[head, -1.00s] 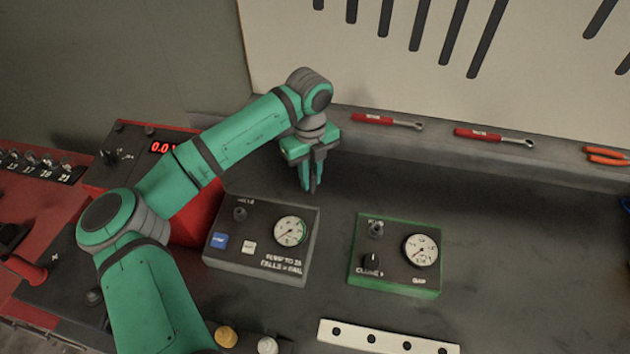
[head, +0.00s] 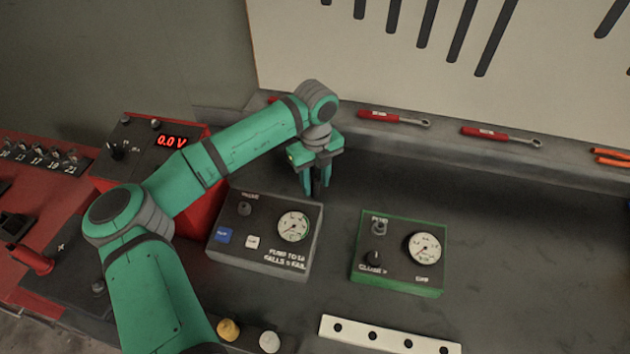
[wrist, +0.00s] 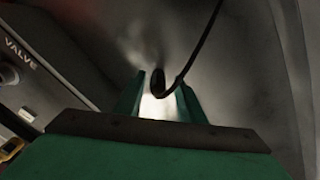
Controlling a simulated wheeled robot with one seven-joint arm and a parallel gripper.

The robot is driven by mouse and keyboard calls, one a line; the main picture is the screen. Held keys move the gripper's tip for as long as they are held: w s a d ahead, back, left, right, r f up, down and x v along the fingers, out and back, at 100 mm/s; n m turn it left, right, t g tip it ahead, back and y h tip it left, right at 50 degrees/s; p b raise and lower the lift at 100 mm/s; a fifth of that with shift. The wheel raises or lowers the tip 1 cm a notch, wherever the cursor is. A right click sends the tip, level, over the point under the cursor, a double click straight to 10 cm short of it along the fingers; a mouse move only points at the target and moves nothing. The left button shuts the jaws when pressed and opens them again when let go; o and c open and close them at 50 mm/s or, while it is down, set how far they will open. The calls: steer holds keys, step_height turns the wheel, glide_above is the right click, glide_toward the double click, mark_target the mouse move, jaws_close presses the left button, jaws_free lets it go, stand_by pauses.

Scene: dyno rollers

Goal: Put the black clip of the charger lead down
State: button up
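The black clip (wrist: 158,84) is a small dark piece at the end of a thin black lead in the wrist view. The lead (wrist: 206,38) curves up from it to the top edge. My gripper (wrist: 160,92) has its two green fingers apart, with the clip between them and a gap on each side. In the head view my gripper (head: 315,188) points down low over the dark bench, behind the grey valve gauge box. The clip is too small there to make out clearly. I cannot tell for sure whether it rests on the bench.
The grey gauge box (head: 264,262) stands close in front of my gripper. A green-edged gauge box (head: 398,280) is to its right. A red unit reading 0.0 V (head: 172,141) is at the left. Wrenches (head: 394,118) lie on the back ledge. The bench right of my gripper is clear.

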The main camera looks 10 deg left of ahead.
steer(key=shift+r, duration=0.15)
step_height(320, 180, up, 12)
stand_by(0.5)
steer(key=shift+r, duration=0.1)
stand_by(0.3)
